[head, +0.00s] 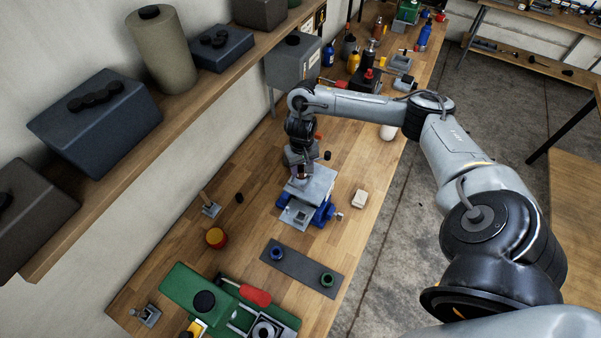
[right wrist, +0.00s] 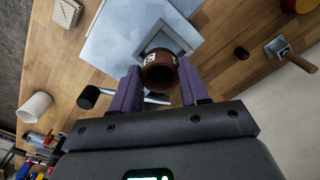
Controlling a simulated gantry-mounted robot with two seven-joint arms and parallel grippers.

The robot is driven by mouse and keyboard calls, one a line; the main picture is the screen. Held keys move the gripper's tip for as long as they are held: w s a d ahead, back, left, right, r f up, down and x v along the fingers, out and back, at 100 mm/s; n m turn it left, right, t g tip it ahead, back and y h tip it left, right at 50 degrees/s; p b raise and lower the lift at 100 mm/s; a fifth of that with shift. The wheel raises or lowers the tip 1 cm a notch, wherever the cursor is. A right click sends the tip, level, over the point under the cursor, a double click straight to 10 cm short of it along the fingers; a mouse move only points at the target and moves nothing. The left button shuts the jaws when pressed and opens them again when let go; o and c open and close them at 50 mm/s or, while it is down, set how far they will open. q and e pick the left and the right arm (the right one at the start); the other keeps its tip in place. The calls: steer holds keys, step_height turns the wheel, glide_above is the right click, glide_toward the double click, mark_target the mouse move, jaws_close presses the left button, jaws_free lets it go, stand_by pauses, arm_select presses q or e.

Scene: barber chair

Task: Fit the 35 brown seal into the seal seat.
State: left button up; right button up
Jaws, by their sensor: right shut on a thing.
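The brown seal (right wrist: 160,72) is a short ring with a pale printed mark, which I cannot read surely. My right gripper (right wrist: 160,83) is shut on it, with a purple finger on either side. The seal is just in front of a square-framed opening (right wrist: 178,38) in a pale grey plate (right wrist: 120,38), which looks like the seal seat. I cannot tell whether the seal touches it. In the head view the gripper (head: 301,172) is at the far-left edge of the plate (head: 316,186), and the seal is mostly hidden. My left gripper is not in view.
A blue fixture (head: 324,214) supports the plate. A dark strip (head: 302,268) holds a blue ring (head: 277,253) and a green ring (head: 327,279). A cream block (head: 359,199), a red-yellow pot (head: 216,237) and a wooden-handled tool (head: 209,207) stand nearby. A shelf (head: 150,140) runs along the left.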

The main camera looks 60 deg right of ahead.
mark_target(300, 169)
steer(key=shift+w+a+f, duration=0.1)
steer(key=shift+w+f, duration=0.1)
steer(key=shift+f, duration=0.05)
step_height(300, 169, down, 4)
steer(key=shift+s+r+b, duration=0.1)
steer(key=shift+r+b, duration=0.1)
steer(key=shift+b, duration=0.3)
steer(key=shift+f, duration=0.2)
steer(key=o, duration=1)
steer(key=shift+r, duration=0.3)
step_height(300, 169, up, 12)
steer(key=p, duration=0.5)
steer(key=shift+f, duration=0.15)
